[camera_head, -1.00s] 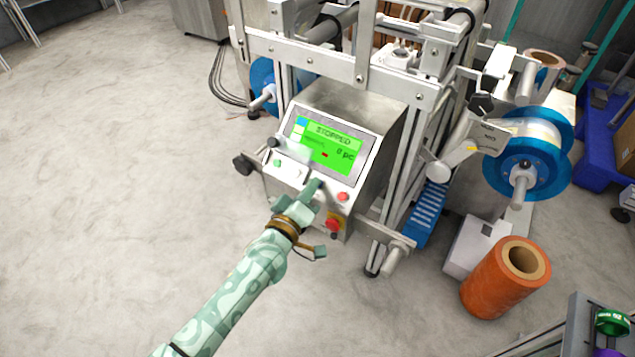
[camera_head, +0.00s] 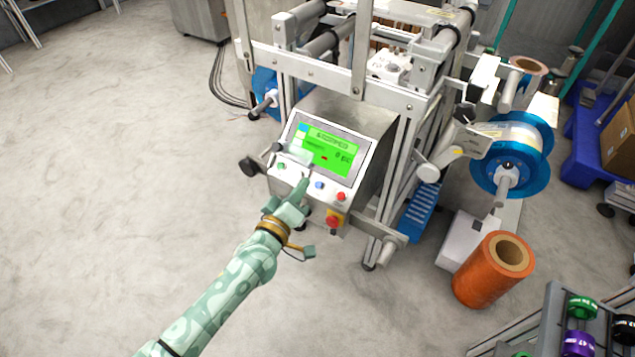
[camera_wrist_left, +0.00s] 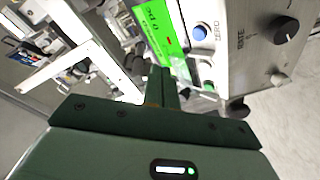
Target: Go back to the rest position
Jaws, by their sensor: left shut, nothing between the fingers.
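My left gripper (camera_head: 304,182) is shut and empty, just in front of the button row of the machine's control panel (camera_head: 318,170). I cannot tell from the head view whether its tip touches the panel. In the left wrist view its closed fingers (camera_wrist_left: 161,82) point at the panel, beside a blue button (camera_wrist_left: 199,32) and the green screen (camera_wrist_left: 160,28). The screen in the head view (camera_head: 328,147) reads "STOPPED" and "0 pc". My right gripper is not in view.
A blue reel (camera_head: 512,155) is on the machine's right side. An orange roll (camera_head: 493,270) stands on the floor. A rack with coloured spools (camera_head: 582,325) is at bottom right. The floor at left is clear.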

